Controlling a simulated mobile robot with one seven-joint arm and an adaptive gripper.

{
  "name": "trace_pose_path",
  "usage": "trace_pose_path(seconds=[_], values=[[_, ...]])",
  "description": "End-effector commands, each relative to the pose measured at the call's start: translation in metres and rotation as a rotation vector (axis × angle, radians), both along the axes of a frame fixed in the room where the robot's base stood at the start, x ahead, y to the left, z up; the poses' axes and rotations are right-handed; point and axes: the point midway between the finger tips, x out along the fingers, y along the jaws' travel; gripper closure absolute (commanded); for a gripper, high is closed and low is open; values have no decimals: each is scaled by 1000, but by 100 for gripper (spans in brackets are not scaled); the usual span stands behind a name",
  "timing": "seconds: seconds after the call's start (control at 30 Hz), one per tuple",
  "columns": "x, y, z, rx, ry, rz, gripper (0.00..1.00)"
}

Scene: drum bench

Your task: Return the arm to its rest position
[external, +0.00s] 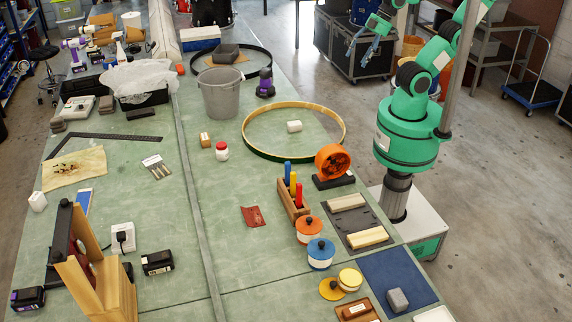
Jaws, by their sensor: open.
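My green arm stands at the right, beside the bench (228,262), on my pale base. The arm is raised and folded, and its upper links run out of the top of the picture. My gripper (368,46) hangs at the upper right, to the left of the arm's elbow. It appears over the floor side, past the bench's right edge, with black cases behind it. It is open, and no object shows between its fingers, though it is small here.
Along the bench's right side are a wooden hoop (248,144), an orange reel (333,162), colored pegs (292,187), lidded pots (320,253) and a blue mat (385,270). A grey bucket (221,95) stands further back. Black cases (352,52) and a trolley (530,92) stand on the floor.

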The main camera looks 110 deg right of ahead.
Motion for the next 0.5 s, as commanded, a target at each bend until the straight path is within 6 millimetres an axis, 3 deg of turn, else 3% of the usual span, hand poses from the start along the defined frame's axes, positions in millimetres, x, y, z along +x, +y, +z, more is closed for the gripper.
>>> trace_pose_path(seconds=[0.2,0.5], values=[[0,0,-25,0,0,0,35],[0,0,-26,0,0,0,35]])
